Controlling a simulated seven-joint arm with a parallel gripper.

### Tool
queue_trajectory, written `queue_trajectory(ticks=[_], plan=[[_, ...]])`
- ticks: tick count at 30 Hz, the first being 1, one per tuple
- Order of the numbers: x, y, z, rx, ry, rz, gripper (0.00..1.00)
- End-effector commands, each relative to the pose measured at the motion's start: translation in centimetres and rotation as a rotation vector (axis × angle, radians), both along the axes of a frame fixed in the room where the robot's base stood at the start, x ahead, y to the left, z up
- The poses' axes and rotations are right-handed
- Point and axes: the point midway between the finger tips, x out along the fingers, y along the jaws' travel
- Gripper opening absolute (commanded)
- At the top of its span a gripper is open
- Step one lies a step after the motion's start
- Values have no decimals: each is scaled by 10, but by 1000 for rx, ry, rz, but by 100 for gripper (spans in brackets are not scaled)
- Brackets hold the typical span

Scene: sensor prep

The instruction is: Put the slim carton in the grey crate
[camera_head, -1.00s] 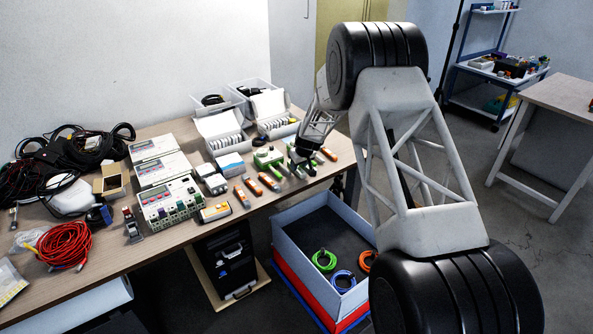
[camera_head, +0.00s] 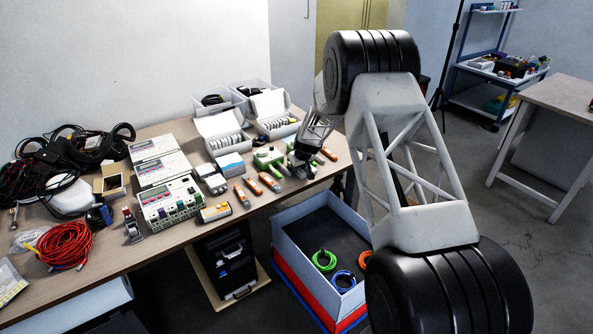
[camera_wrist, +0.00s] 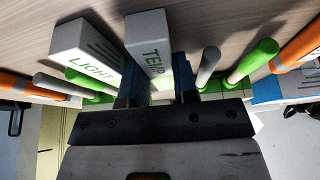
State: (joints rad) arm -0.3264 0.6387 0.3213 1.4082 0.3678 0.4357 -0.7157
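In the wrist view a slim white carton (camera_wrist: 148,40) marked TEMP lies between the fingers of my gripper (camera_wrist: 160,88). The fingers sit close along both its sides; whether they press on it is not clear. In the head view my gripper (camera_head: 302,168) is low at the table's right end, and it hides most of what is under it. A wider white carton (camera_wrist: 85,50) marked LIGHT is just left of the slim one in the wrist view. The grey crate (camera_head: 307,278) stands below the table's front edge, with green, blue and orange cable coils inside.
Green-and-grey and orange handheld pieces (camera_wrist: 262,55) lie close on both sides of my fingers. Orange tools (camera_head: 270,182), white boxes (camera_head: 229,163) and a meter unit (camera_head: 167,203) crowd the table (camera_head: 150,245). The crate's dark floor (camera_head: 325,228) has free room toward the back.

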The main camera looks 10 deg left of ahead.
Motion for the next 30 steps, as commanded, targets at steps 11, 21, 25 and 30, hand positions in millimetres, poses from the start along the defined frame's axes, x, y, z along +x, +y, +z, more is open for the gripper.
queue_trajectory(ticks=[11,21,25,30], plan=[[0,0,0,0,0,0,0],[0,0,15,0,0,1,0],[0,0,32,0,-2,1,0],[-14,-5,37,0,0,0,0]])
